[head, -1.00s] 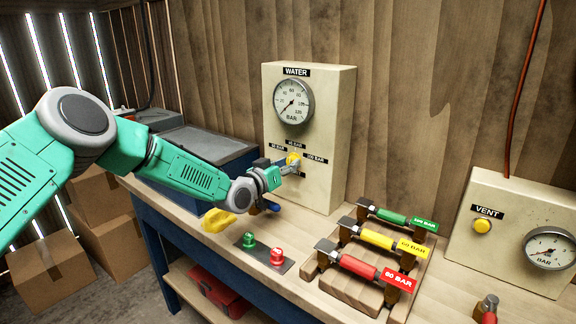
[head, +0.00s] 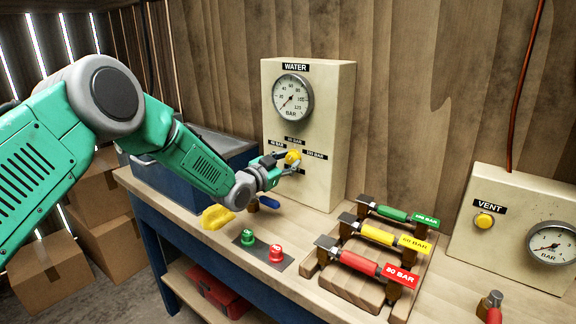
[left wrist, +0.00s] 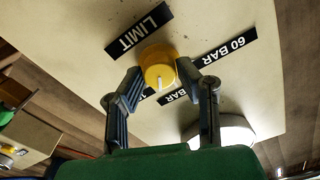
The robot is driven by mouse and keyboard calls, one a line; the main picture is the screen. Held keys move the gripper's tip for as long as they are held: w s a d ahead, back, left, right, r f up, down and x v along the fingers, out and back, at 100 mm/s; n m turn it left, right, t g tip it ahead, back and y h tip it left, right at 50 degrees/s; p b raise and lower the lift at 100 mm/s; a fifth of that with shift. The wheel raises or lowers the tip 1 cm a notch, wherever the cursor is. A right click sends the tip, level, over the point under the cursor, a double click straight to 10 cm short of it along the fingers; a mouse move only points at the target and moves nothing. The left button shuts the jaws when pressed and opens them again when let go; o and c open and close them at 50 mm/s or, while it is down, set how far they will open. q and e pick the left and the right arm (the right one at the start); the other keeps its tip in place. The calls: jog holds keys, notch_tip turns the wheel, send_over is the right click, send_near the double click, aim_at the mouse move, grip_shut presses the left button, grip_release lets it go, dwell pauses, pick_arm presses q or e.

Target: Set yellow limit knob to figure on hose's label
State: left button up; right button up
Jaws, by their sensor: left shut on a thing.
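The yellow limit knob (head: 292,157) is on the front of the cream WATER panel (head: 330,130). Bar labels sit around it, and the LIMIT label (left wrist: 138,31) shows in the left wrist view. My left gripper (head: 284,164) has its fingers on both sides of the knob (left wrist: 158,62) and is shut on it. The knob's white mark points toward the gripper in the wrist view; a finger partly hides labels there. Three hoses lie on a wooden rack: green (head: 390,213), yellow (head: 378,235) and red (head: 358,263), each with a bar label. My right gripper is out of view.
A water gauge (head: 292,97) is above the knob. The VENT panel (head: 520,225) stands at the right.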

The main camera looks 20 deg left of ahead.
pick_arm(q)
jog(key=m+b, duration=0.2)
jog(key=m, duration=0.3)
jog(key=shift+m, duration=0.3)
dwell(0.4)
jog(key=o, duration=1.1)
jog(key=shift+d+f, duration=0.1)
jog(key=shift+s, duration=0.2)
jog(key=v, duration=1.1)
jog(key=shift+s+a, duration=0.2)
